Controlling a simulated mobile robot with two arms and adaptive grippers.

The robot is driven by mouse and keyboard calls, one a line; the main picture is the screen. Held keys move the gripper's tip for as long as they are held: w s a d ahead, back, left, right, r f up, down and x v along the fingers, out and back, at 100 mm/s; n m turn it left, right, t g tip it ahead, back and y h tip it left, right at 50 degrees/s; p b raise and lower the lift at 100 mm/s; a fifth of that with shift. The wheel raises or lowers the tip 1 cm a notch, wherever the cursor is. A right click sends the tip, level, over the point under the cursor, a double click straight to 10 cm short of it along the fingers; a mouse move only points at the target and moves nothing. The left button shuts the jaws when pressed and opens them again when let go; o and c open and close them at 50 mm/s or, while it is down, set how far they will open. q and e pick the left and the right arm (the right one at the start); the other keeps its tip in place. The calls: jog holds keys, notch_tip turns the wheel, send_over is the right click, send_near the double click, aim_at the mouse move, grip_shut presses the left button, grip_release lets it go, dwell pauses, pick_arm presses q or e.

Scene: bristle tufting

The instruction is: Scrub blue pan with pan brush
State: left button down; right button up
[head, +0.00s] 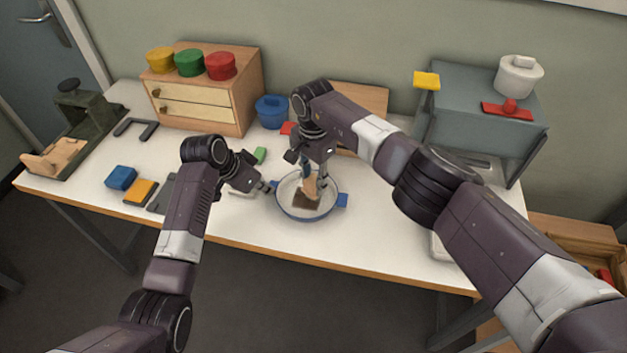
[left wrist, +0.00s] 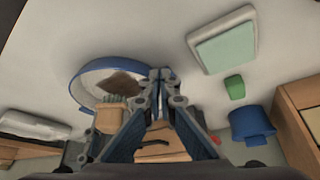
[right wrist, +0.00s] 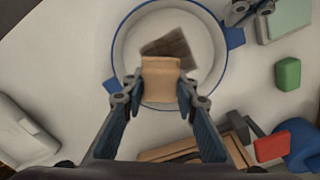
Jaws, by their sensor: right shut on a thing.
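The pan (head: 285,207) is white inside with a blue rim and two blue side handles, and sits near the table's front edge. A dark brown patch (right wrist: 172,47) lies on its floor. My right gripper (head: 309,184) is shut on the tan wooden pan brush (right wrist: 161,75), over the pan beside the patch. The brush's grey bristles show in the left wrist view (left wrist: 115,98); I cannot tell whether they touch the pan. My left gripper (head: 266,188) is at the pan's left handle with its fingertips close together. Whether they grip it is unclear.
A blue lidded pot (head: 272,112), a green block (head: 260,155) and a wooden drawer cabinet (head: 205,105) stand behind. A grey shelf (head: 470,105) stands at right. The table is clear just right of the pan.

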aim_at(326, 203)
pick_arm(q)
jog(key=shift+f, duration=0.1)
pick_arm(e)
jog(key=shift+f, duration=1)
dwell(0.3)
jog(key=shift+r, duration=0.1)
jog(key=shift+s+d, duration=0.25)
jog(key=shift+d, duration=0.65)
jog(key=shift+s+d, duration=0.25)
jog(key=shift+d, duration=0.65)
jog(key=shift+s+a, duration=0.15)
jog(key=shift+s, duration=0.15)
jog(key=shift+a, duration=0.15)
pick_arm(q)
jog(key=shift+d, duration=0.1)
pick_arm(e)
jog(key=shift+w+a, duration=0.2)
jog(key=shift+a, duration=0.5)
jog(key=shift+w+a, duration=0.2)
jog(key=shift+a, duration=0.7)
jog(key=shift+d, duration=0.6)
jog(key=shift+s+d+f, duration=0.15)
jog(key=shift+s+d, duration=0.1)
jog(key=shift+d, duration=0.35)
jog(key=shift+s+d+f, duration=0.15)
jog(key=shift+s+d, duration=0.1)
jog(key=shift+d, duration=0.35)
